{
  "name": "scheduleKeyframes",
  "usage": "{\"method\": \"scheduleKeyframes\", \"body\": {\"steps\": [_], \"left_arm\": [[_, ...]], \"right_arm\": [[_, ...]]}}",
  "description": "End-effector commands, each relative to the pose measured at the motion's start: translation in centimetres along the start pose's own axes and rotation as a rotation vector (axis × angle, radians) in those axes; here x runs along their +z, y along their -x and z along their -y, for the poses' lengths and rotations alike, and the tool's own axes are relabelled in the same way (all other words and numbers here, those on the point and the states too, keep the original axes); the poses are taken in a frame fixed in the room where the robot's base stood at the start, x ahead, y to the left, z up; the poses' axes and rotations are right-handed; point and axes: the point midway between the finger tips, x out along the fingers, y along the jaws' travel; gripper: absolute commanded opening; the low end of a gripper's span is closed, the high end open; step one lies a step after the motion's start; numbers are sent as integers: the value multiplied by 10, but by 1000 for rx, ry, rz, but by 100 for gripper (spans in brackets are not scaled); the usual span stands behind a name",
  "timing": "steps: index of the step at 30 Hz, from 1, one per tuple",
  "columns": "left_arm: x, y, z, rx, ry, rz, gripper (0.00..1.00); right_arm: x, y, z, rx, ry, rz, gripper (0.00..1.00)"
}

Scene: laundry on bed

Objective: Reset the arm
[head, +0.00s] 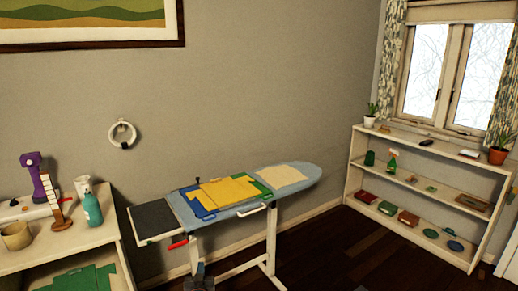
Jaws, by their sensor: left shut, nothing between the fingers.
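The end of my left gripper (200,278) shows at the bottom edge, left of the middle, as a small dark grey shape. It is in front of the lower part of the ironing board's stand. It is shut with nothing in it, and it is well below the board top. The rest of the left arm is out of the picture. My right gripper is not in view. The blue ironing board (244,205) stands against the wall, with a flat yellow, blue and green folded cloth or folding panel (228,192) on it.
A low white shelf (345,196) with several small items stands under the window. Dark wooden floor (345,240) is free between.

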Motion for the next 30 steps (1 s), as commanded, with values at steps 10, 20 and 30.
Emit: {"method": "scheduleKeyframes", "body": {"steps": [10,20,30], "left_arm": [[-32,6,-39,214,104,304,0],[-72,63,-53,316,122,615,0],[-91,208,-39,310,63,983,0]], "right_arm": [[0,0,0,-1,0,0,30],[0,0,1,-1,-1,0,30],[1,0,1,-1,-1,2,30]]}}
